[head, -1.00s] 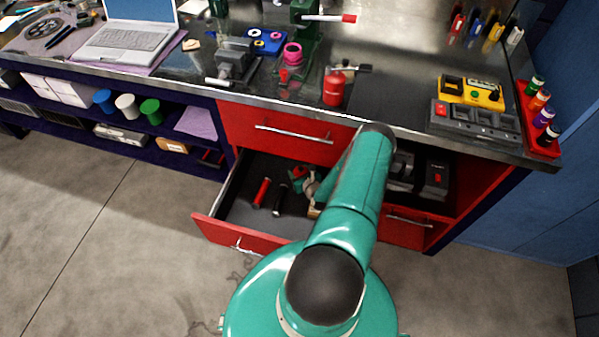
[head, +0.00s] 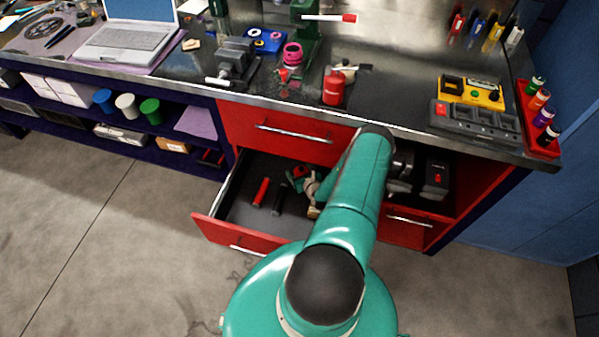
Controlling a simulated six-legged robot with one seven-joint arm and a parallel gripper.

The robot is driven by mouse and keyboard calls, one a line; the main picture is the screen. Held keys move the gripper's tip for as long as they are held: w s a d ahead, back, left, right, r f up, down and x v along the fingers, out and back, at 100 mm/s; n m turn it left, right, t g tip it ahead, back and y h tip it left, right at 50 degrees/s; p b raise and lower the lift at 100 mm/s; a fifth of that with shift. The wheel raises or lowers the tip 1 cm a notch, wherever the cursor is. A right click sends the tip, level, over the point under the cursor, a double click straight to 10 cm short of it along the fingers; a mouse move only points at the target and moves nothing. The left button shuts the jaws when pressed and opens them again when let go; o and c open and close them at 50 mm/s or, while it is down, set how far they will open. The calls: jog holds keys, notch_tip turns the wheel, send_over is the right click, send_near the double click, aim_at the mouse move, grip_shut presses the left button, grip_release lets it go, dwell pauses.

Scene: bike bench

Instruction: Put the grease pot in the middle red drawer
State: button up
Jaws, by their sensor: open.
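The open red drawer (head: 215,228) sits below a shut red drawer (head: 250,122). Inside it, on the dark floor, lie a red-handled item (head: 262,191) and a black item (head: 279,197). A small green and red object (head: 299,173) shows towards the back right of the drawer; I cannot tell for sure whether it is the grease pot. My gripper (head: 312,192) is low over or inside the drawer's right part, open, beside that object. My own forearm hides much of the gripper and the drawer's right side.
An open compartment with dark tools (head: 433,178) lies right of my arm. The floor (head: 110,250) at left is clear.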

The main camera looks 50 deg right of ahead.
jog(key=v, duration=0.7)
jog(key=shift+s, duration=0.1)
jog(key=shift+a+r, duration=0.1)
jog(key=shift+r, duration=0.05)
